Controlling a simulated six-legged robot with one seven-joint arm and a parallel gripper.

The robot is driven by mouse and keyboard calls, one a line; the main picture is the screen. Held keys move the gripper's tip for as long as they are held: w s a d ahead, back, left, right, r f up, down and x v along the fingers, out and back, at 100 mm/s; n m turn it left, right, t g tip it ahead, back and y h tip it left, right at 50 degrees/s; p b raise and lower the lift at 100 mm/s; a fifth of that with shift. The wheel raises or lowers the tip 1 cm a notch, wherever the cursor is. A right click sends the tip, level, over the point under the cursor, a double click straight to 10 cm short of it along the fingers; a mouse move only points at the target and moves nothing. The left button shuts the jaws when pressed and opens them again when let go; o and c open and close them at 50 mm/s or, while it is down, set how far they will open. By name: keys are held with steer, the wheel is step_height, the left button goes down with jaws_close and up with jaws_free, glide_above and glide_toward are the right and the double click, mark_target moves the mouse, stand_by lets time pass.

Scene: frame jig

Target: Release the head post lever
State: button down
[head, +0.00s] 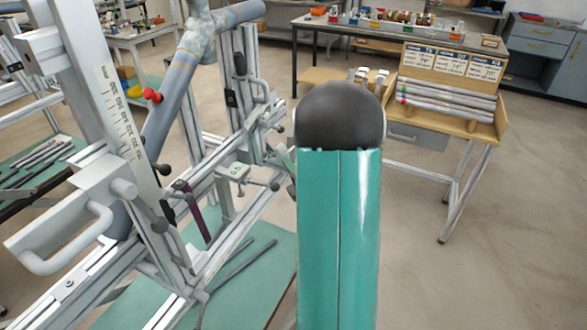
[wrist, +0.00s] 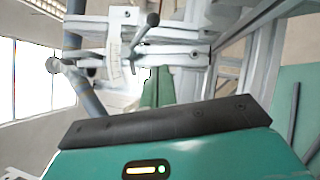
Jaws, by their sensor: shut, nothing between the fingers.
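The grey metal jig (head: 185,255) stands on the left in the head view. A tall post with a numbered scale (head: 122,130) rises from it, and several dark-knobbed handles sit around it. In the wrist view, a lever with a dark ball knob (wrist: 152,19) slants up from a clamp block beside a curved scale (wrist: 115,62). I cannot tell for sure which handle is the head post lever. My gripper (wrist: 158,72) shows as narrow green fingers, shut and empty, apparently apart from the lever. In the head view my teal arm hides the gripper.
A green mat (head: 255,285) with loose rods lies below. A wooden bench (head: 440,120) with tubes stands behind on the right. The floor at right is clear.

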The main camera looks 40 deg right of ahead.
mark_target(281, 131)
steer(key=w+d+r, duration=0.2)
steer(key=w+d, duration=0.2)
steer(key=w, duration=0.3)
steer(key=shift+w+d+r, duration=0.2)
steer(key=shift+w+d, duration=0.1)
steer(key=shift+w+d+r+n+t+y, duration=0.15)
steer(key=shift+d+n+t+y, duration=0.2)
steer(key=shift+n, duration=0.45)
steer(key=shift+w+d+r+n+t+y, duration=0.15)
steer(key=shift+d+r+n+t+y, duration=0.15)
steer(key=shift+n+t, duration=0.45)
steer(key=shift+w+d+r+n, duration=0.15)
steer(key=shift+d+r+n, duration=0.1)
steer(key=shift+d+r, duration=0.35)
